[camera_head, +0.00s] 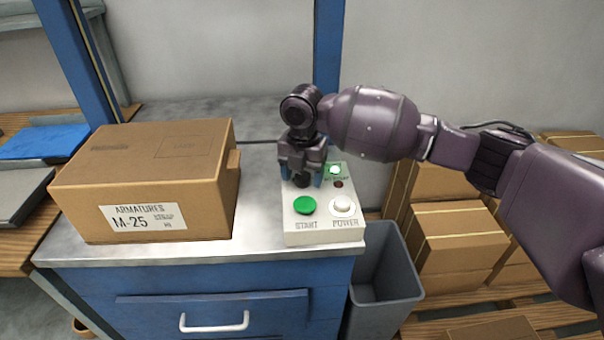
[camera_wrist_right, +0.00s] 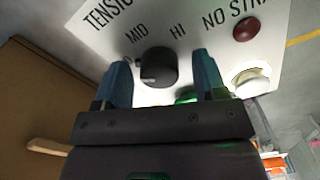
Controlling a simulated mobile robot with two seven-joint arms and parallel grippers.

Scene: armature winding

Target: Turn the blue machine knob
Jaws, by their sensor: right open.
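A white control box (camera_head: 324,232) stands on the metal bench top. Its knob (camera_wrist_right: 158,67) looks black, not blue, in the right wrist view; a light mark shows on its left side. "TENSIO", "MID" and "HI" are printed around it. My right gripper (camera_head: 302,174) points down over the back of the box, largely hiding the knob in the head view. In the right wrist view its blue fingers (camera_wrist_right: 162,82) are open, one on each side of the knob, with gaps between. My left gripper is out of view.
The box also carries a green START button (camera_head: 305,205), a white POWER button (camera_head: 342,205), a lit green lamp (camera_head: 335,170) and a dark red lamp (camera_wrist_right: 246,29). A cardboard carton (camera_head: 200,190) stands left of the box. A grey bin (camera_head: 385,275) stands below right.

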